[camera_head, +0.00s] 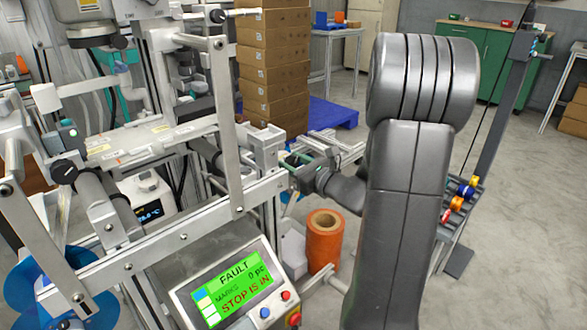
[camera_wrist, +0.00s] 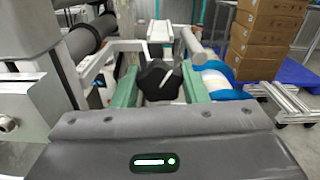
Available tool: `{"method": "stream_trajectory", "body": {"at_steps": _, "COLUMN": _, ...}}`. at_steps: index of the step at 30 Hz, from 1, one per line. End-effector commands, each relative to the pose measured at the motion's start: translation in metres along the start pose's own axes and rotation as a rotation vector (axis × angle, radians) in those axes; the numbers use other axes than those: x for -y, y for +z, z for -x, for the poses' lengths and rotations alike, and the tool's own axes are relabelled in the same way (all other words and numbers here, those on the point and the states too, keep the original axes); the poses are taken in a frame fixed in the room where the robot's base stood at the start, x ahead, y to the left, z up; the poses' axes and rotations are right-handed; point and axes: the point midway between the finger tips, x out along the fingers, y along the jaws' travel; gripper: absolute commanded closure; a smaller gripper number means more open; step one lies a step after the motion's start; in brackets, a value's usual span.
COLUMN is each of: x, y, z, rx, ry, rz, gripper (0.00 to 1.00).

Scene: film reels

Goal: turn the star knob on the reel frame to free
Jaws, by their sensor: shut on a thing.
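The black star knob (camera_wrist: 160,80) shows in the wrist view, with a white mark slanting up to the right on its face. My gripper (camera_head: 291,160) is at the right end of the reel frame (camera_head: 150,246) in the head view. Its green fingers (camera_wrist: 160,88) stand on both sides of the knob in the wrist view and are shut on it. In the head view I cannot make out the knob, and any lettering by it is not readable.
A control panel (camera_head: 228,283) with a green screen reads FAULT and STOP IS IN. An orange roll (camera_head: 324,240) stands below my gripper. Stacked cartons (camera_head: 272,75) and a blue pallet (camera_head: 333,113) are behind. The floor at right is partly open.

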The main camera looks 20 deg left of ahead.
Motion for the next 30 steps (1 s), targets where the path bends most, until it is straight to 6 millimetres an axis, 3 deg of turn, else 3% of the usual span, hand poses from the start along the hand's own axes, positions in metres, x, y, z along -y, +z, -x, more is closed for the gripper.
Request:
{"method": "stream_trajectory", "body": {"at_steps": 15, "x": -0.0010, "y": -0.0023, "z": 0.0001, "rx": 0.000, "ry": 0.001, "rz": 0.293, "gripper": 0.83}}
{"method": "stream_trajectory", "body": {"at_steps": 30, "x": -0.0007, "y": -0.0007, "z": 0.0002, "rx": -0.001, "ry": 0.001, "rz": 0.333, "gripper": 0.83}}
